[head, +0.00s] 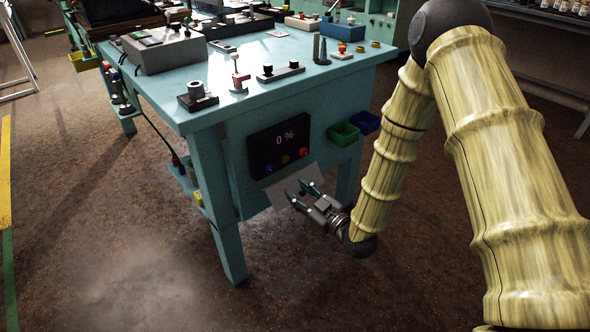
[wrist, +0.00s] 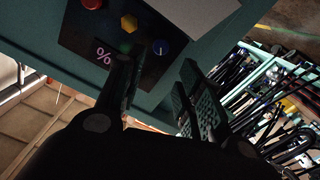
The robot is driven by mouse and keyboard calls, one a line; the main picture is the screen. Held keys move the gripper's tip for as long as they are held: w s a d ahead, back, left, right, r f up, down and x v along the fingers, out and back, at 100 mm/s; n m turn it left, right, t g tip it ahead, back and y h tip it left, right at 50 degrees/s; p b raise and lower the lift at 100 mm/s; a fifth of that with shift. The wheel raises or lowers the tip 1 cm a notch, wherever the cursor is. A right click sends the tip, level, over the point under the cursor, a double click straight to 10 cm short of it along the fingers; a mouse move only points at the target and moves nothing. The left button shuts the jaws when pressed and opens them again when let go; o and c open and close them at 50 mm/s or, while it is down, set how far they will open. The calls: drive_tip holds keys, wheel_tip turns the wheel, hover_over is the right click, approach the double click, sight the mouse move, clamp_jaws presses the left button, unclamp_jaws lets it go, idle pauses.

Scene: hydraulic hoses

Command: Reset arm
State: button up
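My gripper (head: 302,190) is at the lower front of a teal workbench (head: 270,110), just below a dark display panel (head: 278,146) reading "0 %". Its two fingers are spread with a gap between them, and nothing shows in that gap. In the wrist view the fingers (wrist: 158,92) also stand apart, with the panel (wrist: 115,40) and its red, yellow, green and blue buttons behind them. A plain grey plate (head: 295,186) is behind the fingers in the head view. I cannot tell whether the fingers touch it. My arm hangs down from the upper right.
Green (head: 344,133) and blue (head: 365,122) bins hang on the bench front, close to my forearm. Small fittings and a grey box (head: 165,50) stand on the benchtop. Hoses (wrist: 270,100) hang at the right in the wrist view. The brown floor (head: 130,240) at the left front is clear.

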drive_tip(key=s+d+f+m+g+h, duration=0.3)
drive_tip(key=s+f, duration=0.4)
drive_tip(key=f, duration=0.3)
drive_tip(key=s+d+f+m+g+h, duration=0.35)
drive_tip(key=s+f, duration=0.35)
drive_tip(key=f, duration=0.3)
drive_tip(key=s+d+f+m+g+h, duration=0.2)
drive_tip(key=s+d+f+g, duration=0.15)
drive_tip(key=s, duration=0.65)
drive_tip(key=s+d+f+m+g+h, duration=0.1)
drive_tip(key=s+d+f+g, duration=0.15)
drive_tip(key=s+f, duration=0.45)
drive_tip(key=s+d+r+m+g+h+p, duration=0.1)
drive_tip(key=s+d+r+m+g, duration=0.15)
drive_tip(key=s, duration=0.85)
wheel_tip(320, 180, up, 18)
drive_tip(key=p, duration=1.8)
drive_tip(key=shift+d+r+n, duration=0.2)
drive_tip(key=shift+d+n, duration=0.2)
